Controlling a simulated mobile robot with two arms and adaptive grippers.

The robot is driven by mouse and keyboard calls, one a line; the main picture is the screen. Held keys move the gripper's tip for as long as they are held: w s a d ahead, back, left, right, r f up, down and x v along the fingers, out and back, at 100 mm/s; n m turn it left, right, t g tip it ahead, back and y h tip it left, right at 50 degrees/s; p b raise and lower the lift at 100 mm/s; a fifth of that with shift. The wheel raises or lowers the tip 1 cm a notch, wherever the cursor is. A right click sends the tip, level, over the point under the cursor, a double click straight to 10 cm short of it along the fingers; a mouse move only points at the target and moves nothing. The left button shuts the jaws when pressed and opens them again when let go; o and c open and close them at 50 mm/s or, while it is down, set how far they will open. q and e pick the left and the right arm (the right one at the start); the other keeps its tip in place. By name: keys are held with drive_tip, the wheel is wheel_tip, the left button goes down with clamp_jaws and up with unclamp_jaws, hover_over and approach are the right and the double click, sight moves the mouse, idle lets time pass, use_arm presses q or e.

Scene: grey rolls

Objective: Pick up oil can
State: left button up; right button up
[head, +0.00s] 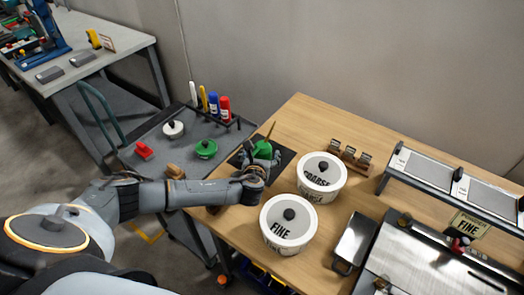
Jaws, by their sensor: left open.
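The green oil can (263,150) with a thin upright spout stands on a dark mat (284,158) at the left of the wooden table. My left arm reaches in from the left, and my left gripper (262,161) is at the can. Its fingers are open and lie close around the can's lower part. I cannot tell whether they touch it. The lower part of the can is hidden by the gripper. My right gripper is not in view.
Two white tubs, COARSE (334,184) and FINE (302,243), stand just right of my left gripper. Metal trays and a rack fill the right.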

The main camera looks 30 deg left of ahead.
sight(262, 144)
use_arm(q)
drive_tip(key=x, duration=0.3)
drive_tip(key=shift+w, duration=0.15)
drive_tip(key=c, duration=1.2)
drive_tip(key=shift+r, duration=0.1)
drive_tip(key=shift+r, duration=0.25)
wheel_tip(262, 144, up, 2)
drive_tip(key=shift+r, duration=0.1)
drive_tip(key=s+r, duration=0.3)
drive_tip(key=s, duration=0.1)
drive_tip(key=s+d+r, duration=0.1)
drive_tip(key=s+r, duration=0.2)
drive_tip(key=s, duration=0.2)
drive_tip(key=s+d+r+b, duration=0.1)
drive_tip(key=s+r, duration=0.3)
drive_tip(key=s, duration=0.1)
drive_tip(key=shift+r, duration=0.1)
